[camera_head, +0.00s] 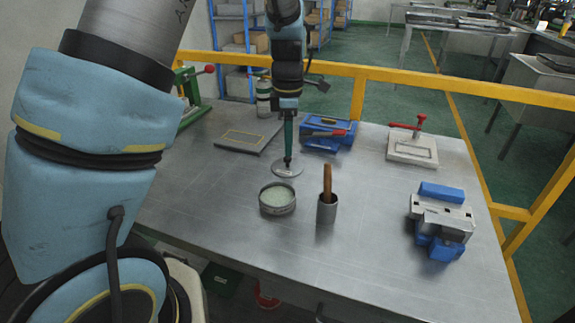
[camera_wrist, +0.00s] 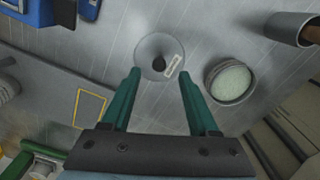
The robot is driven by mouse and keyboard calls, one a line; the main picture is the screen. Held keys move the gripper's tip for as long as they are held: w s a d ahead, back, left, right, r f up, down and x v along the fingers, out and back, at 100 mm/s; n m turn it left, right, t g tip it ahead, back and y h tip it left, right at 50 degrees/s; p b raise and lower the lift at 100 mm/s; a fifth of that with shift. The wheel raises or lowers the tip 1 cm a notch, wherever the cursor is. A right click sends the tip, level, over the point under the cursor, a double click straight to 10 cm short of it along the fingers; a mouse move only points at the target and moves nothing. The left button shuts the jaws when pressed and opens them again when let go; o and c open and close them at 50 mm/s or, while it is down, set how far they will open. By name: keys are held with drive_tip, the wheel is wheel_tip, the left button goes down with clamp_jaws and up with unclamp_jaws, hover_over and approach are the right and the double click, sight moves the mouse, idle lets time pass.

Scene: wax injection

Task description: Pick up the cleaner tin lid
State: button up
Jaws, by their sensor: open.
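The cleaner tin lid (camera_wrist: 149,52) is a flat grey disc with a dark central knob and a pale label. It lies on the metal table, and in the head view (camera_head: 287,170) it sits directly below my gripper (camera_head: 288,158). In the wrist view my gripper (camera_wrist: 159,74) is open, its two green fingers apart with the lid's knob between and just ahead of their tips. The open round tin (camera_head: 277,199) with pale green contents stands just in front of the lid; it also shows in the wrist view (camera_wrist: 229,82), right of the fingers.
A grey cup (camera_head: 327,211) with a brown wooden handle stands right of the tin. A blue tool box (camera_head: 328,136) and a flat grey plate (camera_head: 247,136) are behind. A blue and grey vise (camera_head: 441,221) is at the right. A yellow rail (camera_head: 450,83) runs behind the table (camera_head: 375,250).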

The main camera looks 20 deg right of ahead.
sight(288, 163)
wheel_tip(288, 163, down, 4)
drive_tip(key=shift+w+f+p, duration=0.1)
drive_tip(key=shift+f+p, duration=0.1)
drive_tip(key=shift+p, duration=0.3)
drive_tip(key=shift+c, duration=0.3)
clamp_jaws()
